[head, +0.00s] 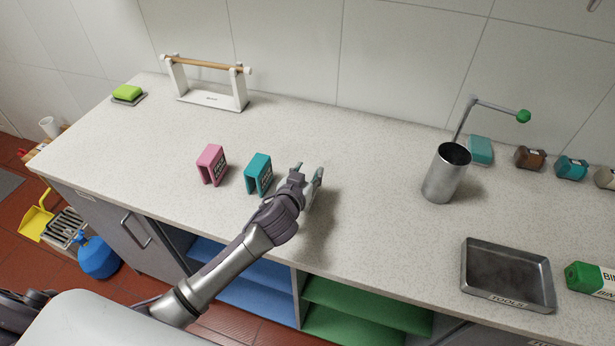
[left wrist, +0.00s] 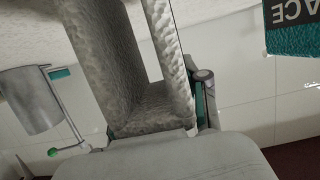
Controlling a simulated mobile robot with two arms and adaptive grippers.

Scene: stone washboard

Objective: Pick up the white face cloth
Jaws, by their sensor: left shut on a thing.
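The white face cloth, a pale folded piece with a textured surface, fills the middle of the left wrist view (left wrist: 165,108). It looks bent into a U shape. My left gripper (head: 306,180) is over the counter, just right of the teal folded cloth, and is shut on the white cloth. In the head view the gripper and wrist hide most or all of the white cloth. Whether it touches the counter I cannot tell. My right gripper is not in view.
A teal folded cloth (head: 258,174) and a pink one (head: 211,165) stand left of my gripper. A steel cylinder (head: 446,174) and a tools tray (head: 507,275) are to the right. A white rack (head: 209,98) stands at the back. The counter's middle is clear.

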